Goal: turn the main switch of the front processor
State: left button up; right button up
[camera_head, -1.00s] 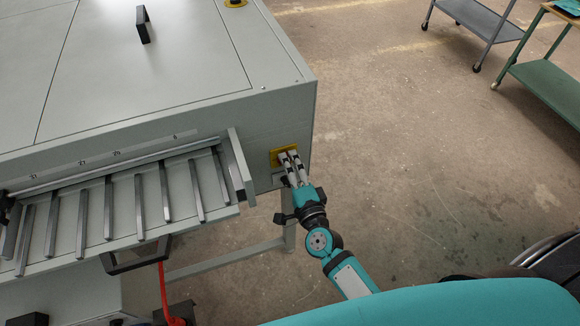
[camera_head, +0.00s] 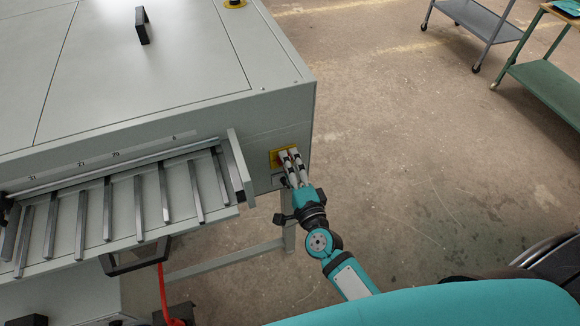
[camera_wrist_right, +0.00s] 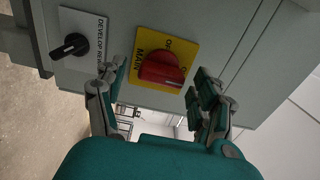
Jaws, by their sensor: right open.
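The front processor (camera_head: 180,95) is the large grey cabinet at the left in the head view. In the wrist view the open right gripper (camera_wrist_right: 155,82) has a finger on either side of the red knob, with visible gaps. My left gripper is out of view.
A smaller black knob (camera_wrist_right: 70,46) on a white label plate sits left of the main switch in the wrist view. A slatted feed tray (camera_head: 120,205) juts from the cabinet left of my right gripper. Open floor (camera_head: 410,170) lies to the right, with carts beyond.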

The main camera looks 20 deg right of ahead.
jog(key=s, duration=1.2)
jog(key=shift+d, duration=0.25)
jog(key=s+f+n+g+y, duration=0.1)
jog(key=s+f+n+g, duration=0.25)
jog(key=f, duration=0.65)
jog(key=s+f+n+g, duration=0.25)
jog(key=f+n, duration=0.25)
jog(key=f, duration=0.5)
jog(key=s+f+n+g+y, duration=0.1)
jog(key=s+f+n+g, duration=0.25)
jog(key=f, duration=0.75)
jog(key=s+d+f+n+g+h, duration=0.1)
jog(key=s+d+f+n+g, duration=0.2)
jog(key=s+f, duration=0.4)
jog(key=s+d+f+n+g+h, duration=0.1)
jog(key=s+d+f+n+g, duration=0.3)
jog(key=s, duration=1.1)
notch_tip(320, 180, down, 4)
jog(key=shift+d+r+n+h, duration=0.25)
jog(key=shift+d+n+h, duration=0.1)
jog(key=shift+n, duration=0.35)
